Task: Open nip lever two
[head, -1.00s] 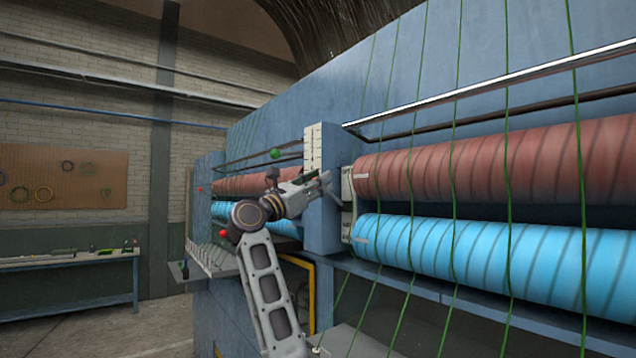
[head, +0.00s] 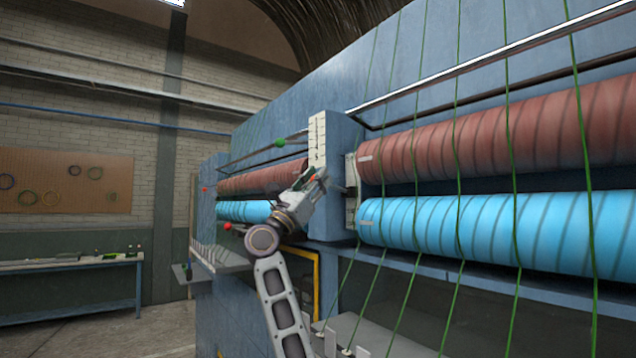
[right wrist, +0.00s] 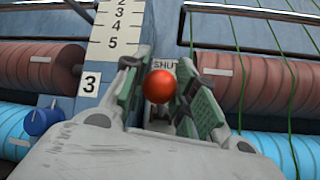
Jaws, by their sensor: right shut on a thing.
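In the right wrist view a red ball knob (right wrist: 158,86) of a lever sits between the two green-padded fingers of my right gripper (right wrist: 160,80). The gripper is shut on this knob. A plate reading "SHUT" (right wrist: 164,65) shows just behind it; the lever's stem is hidden. In the head view my right gripper (head: 318,180) is at the blue post (head: 345,150) between the roller pairs, and the knob is hardly visible there. A number plate "3" (right wrist: 91,84) is on the post to the left of the knob. My left gripper is not in view.
Red rollers (head: 490,140) lie above blue rollers (head: 480,228), with green yarns (head: 457,150) running in front on the right. A white scale (head: 317,143) is on the post. Another red knob (head: 228,226) and a green ball (head: 280,143) are at the left. A bench (head: 70,265) stands far left.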

